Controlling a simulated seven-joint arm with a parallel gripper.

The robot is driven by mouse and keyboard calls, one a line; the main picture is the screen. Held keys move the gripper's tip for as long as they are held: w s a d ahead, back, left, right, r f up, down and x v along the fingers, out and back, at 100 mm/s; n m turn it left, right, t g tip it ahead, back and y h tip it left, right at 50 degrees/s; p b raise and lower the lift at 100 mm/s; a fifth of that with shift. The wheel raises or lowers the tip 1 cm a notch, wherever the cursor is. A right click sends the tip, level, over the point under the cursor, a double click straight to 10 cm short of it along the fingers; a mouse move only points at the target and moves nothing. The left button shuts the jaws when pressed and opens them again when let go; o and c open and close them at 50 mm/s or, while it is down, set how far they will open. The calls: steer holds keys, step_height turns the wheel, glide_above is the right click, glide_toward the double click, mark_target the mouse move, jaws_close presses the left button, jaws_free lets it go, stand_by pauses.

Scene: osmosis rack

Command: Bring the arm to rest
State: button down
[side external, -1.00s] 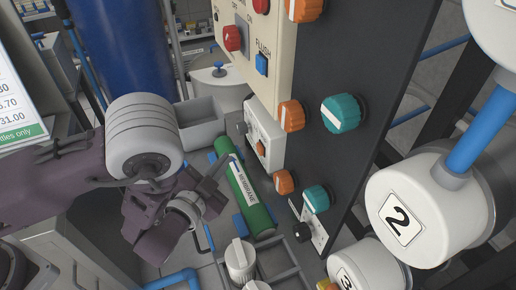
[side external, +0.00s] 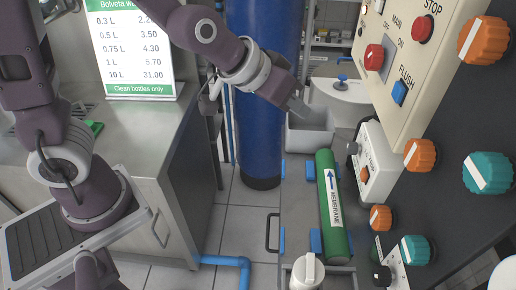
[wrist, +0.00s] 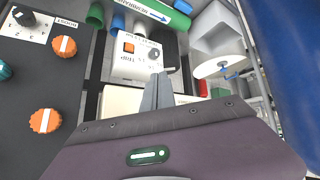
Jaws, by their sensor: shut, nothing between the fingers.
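My gripper (side external: 297,106) is at the upper middle of the side view, raised above the trolley and in front of the grey bin. Its fingers are together and nothing shows between them. In the wrist view the closed fingers (wrist: 157,90) point toward the white switch box (wrist: 135,55). The green membrane tube (side external: 333,205) lies on blue supports on the grey trolley, below and right of the gripper and apart from it. Its end also shows at the top of the wrist view (wrist: 145,8).
The panel with red, orange and teal knobs (side external: 447,110) stands close on the right. A blue cylinder (side external: 260,140) rises behind my arm. A grey bin (side external: 311,138) and a white lidded tank (side external: 350,92) are behind the trolley. Tiled floor (side external: 230,205) lies open at lower middle.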

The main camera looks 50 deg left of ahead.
steer(key=s+a+r+g+y, duration=0.1)
steer(key=s+a, duration=0.4)
steer(key=s, duration=0.6)
steer(key=s+a+r+g+y, duration=0.1)
steer(key=s+a+r, duration=0.3)
steer(key=s, duration=0.7)
steer(key=shift+a+g, duration=0.45)
steer(key=shift+g, duration=0.05)
